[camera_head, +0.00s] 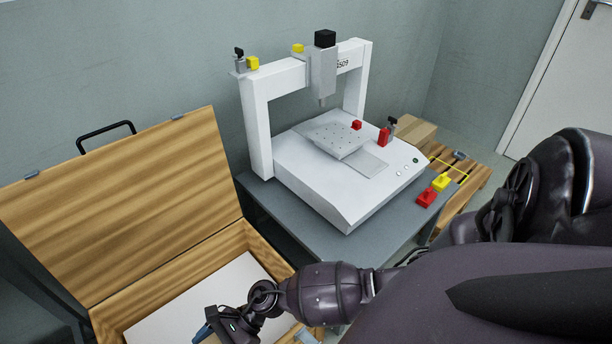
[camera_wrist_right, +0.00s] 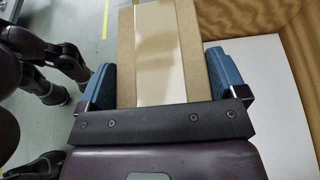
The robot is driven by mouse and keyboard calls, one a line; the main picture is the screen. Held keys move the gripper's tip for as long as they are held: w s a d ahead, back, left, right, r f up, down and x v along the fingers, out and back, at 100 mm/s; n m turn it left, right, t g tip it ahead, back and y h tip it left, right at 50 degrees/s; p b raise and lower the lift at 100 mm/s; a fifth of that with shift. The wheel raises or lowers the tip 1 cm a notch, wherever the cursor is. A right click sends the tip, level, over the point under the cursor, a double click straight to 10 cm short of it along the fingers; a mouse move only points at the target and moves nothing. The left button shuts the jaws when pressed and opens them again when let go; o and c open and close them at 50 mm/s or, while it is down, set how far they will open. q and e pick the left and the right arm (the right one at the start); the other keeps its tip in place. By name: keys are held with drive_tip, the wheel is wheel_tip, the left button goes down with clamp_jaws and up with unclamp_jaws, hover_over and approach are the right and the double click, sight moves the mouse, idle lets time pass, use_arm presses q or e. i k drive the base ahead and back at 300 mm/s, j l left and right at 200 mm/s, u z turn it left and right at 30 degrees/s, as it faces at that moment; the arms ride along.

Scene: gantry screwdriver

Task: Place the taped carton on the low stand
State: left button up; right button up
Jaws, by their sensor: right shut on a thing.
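The taped carton (camera_wrist_right: 195,50) is a brown box with a pale tape strip along its middle, seen in the right wrist view. My right gripper (camera_wrist_right: 160,85) is shut on it, with one blue finger against each side. In the head view my right gripper (camera_head: 212,332) is at the bottom edge, over the open wooden case, and the carton there is mostly cut off or hidden. I cannot make out a low stand for certain; a low wooden pallet-like platform (camera_head: 474,182) with a yellow line stands at the right. My left gripper is not in view.
The wooden case (camera_head: 118,312) has its lid (camera_head: 120,200) raised and a pale inside. Another brown box (camera_head: 416,128) sits behind.

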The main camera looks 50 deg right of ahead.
sight(374, 259)
drive_tip(key=z, duration=0.85)
drive_tip(key=l+z, duration=0.2)
drive_tip(key=z, duration=0.15)
drive_tip(key=i+l+z, duration=0.15)
drive_tip(key=z, duration=0.25)
drive_tip(key=i+l, duration=0.1)
